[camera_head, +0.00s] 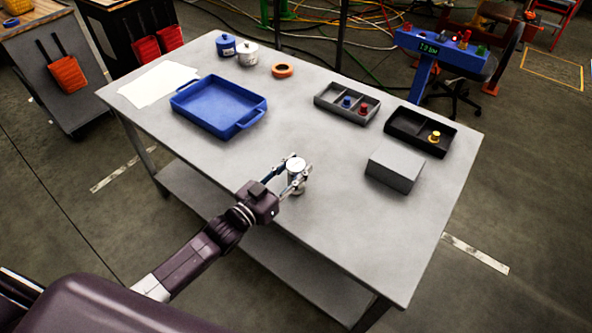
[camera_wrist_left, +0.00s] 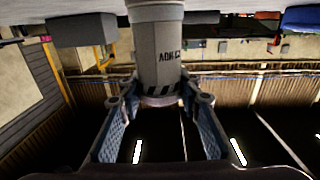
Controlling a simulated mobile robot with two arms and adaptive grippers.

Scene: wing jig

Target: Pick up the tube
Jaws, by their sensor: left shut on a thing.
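The tube (camera_head: 296,164) is a short grey cylinder with a pale round top, upright at the near edge of the table (camera_head: 330,215). It also shows in the left wrist view (camera_wrist_left: 158,50), grey with dark lettering and a striped band, and its far end runs out of the frame. My left gripper (camera_head: 292,178) is shut on the tube, one finger on each side. Whether the tube touches the table or is just above it, I cannot tell. My right gripper is not in view.
A blue tray (camera_head: 217,128) stands at the left of the table, beside white paper (camera_head: 158,84). A grey divided bin (camera_head: 330,105), a black bin (camera_head: 409,130) and a grey box (camera_head: 394,170) are at the right. An orange ring (camera_head: 282,70) lies at the back. The table middle is clear.

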